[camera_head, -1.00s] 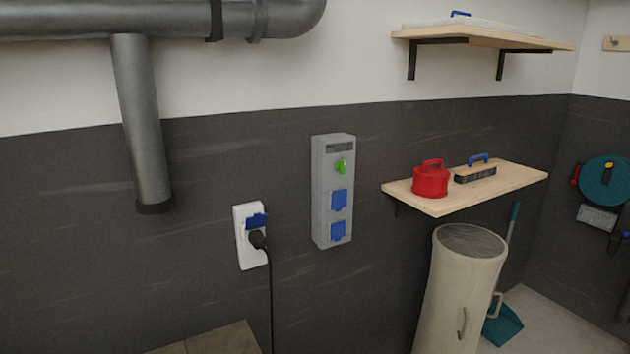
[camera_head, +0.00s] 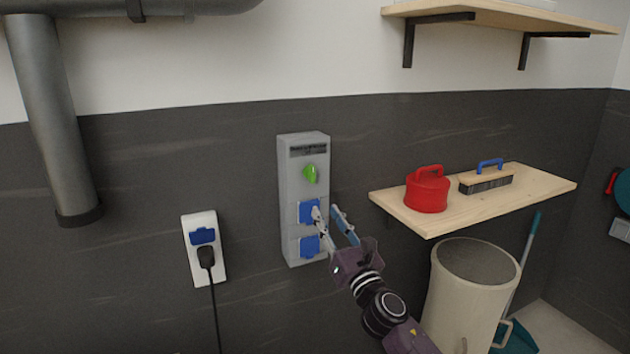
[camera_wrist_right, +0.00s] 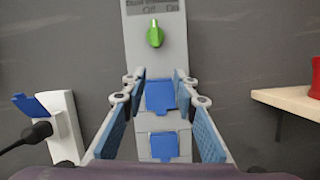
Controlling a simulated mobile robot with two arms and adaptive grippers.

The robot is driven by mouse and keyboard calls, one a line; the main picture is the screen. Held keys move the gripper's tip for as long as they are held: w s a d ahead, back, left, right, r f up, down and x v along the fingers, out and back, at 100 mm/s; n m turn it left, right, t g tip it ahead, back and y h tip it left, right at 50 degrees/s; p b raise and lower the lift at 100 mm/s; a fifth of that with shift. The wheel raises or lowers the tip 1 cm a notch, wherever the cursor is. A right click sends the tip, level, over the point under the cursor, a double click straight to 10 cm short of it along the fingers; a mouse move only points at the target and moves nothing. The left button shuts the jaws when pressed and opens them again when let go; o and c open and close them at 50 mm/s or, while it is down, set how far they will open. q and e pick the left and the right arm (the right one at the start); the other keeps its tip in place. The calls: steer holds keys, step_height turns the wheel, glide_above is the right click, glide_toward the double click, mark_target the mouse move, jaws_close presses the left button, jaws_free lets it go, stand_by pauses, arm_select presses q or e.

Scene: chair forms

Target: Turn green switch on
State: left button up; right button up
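The green switch (camera_head: 310,173) is a small rotary knob near the top of a grey wall box (camera_head: 290,225), below a dark label. In the right wrist view the green switch (camera_wrist_right: 155,34) is upright, with "Off" and "On" lettering above it. My right gripper (camera_head: 325,210) is in front of the box's lower half, below the switch. In the right wrist view my right gripper (camera_wrist_right: 158,82) is open and empty, its fingers framing the blue socket covers (camera_wrist_right: 160,96). A gap separates its fingertips from the switch. My left gripper is out of view.
A white socket (camera_head: 205,262) with a black plug and cable is left of the box. A wooden shelf (camera_head: 450,217) with a red canister (camera_head: 427,190) and a brush (camera_head: 486,180) juts out at right. A bin (camera_head: 470,300) stands below it.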

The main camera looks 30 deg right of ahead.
steer(key=n, duration=0.2)
glide_toward(313, 175)
steer(key=w, duration=0.1)
steer(key=shift+t, duration=0.5)
steer(key=p+x, duration=0.2)
steer(key=x, duration=0.4)
steer(key=shift+w+d, duration=0.15)
steer(key=shift+w, duration=0.7)
jaws_close()
